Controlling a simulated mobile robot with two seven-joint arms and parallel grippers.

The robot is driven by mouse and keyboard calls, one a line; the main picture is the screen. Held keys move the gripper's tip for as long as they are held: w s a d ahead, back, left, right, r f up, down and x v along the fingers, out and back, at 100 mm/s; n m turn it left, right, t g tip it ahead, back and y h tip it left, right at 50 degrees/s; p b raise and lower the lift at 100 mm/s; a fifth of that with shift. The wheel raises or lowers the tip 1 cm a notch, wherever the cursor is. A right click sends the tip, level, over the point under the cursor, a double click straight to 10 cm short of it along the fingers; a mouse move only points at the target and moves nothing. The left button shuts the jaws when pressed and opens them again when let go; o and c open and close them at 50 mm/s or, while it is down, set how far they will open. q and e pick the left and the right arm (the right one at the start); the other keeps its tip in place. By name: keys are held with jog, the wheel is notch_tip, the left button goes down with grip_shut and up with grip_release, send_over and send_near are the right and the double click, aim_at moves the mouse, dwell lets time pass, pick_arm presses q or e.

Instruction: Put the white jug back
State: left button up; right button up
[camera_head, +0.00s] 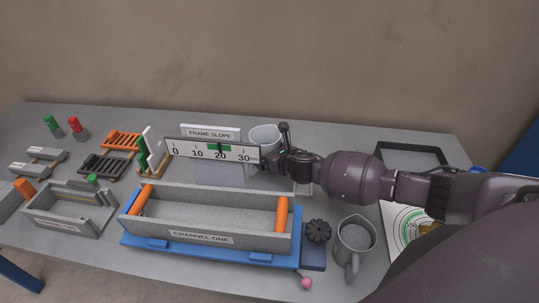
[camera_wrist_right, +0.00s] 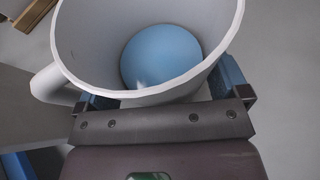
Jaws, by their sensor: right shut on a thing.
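The white jug (camera_head: 262,135) is at the back of the table, just right of the scale board, partly hidden by the board and my gripper. In the right wrist view the jug (camera_wrist_right: 75,55) fills the upper middle, its handle to the left and a blue round surface inside it. My right gripper (camera_head: 281,153) is shut on the jug, with a finger on each side of it in the wrist view (camera_wrist_right: 167,95). I cannot tell whether the jug touches the table. My left gripper is not in view.
A grey channel box labelled CHANNEL ONE (camera_head: 205,238) sits on a blue frame in front. A grey jug (camera_head: 354,240) and a dark knob (camera_head: 318,231) stand to its right. A black-rimmed tray (camera_head: 410,148) lies at back right. The scale board (camera_head: 212,150) stands close left of my gripper.

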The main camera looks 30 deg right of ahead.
jog(key=o, duration=0.8)
jog(key=shift+f, duration=0.1)
jog(key=shift+c, duration=0.2)
jog(key=shift+r, duration=0.2)
jog(key=v, duration=1.2)
jog(key=shift+p, duration=0.35)
jog(key=shift+f, duration=0.15)
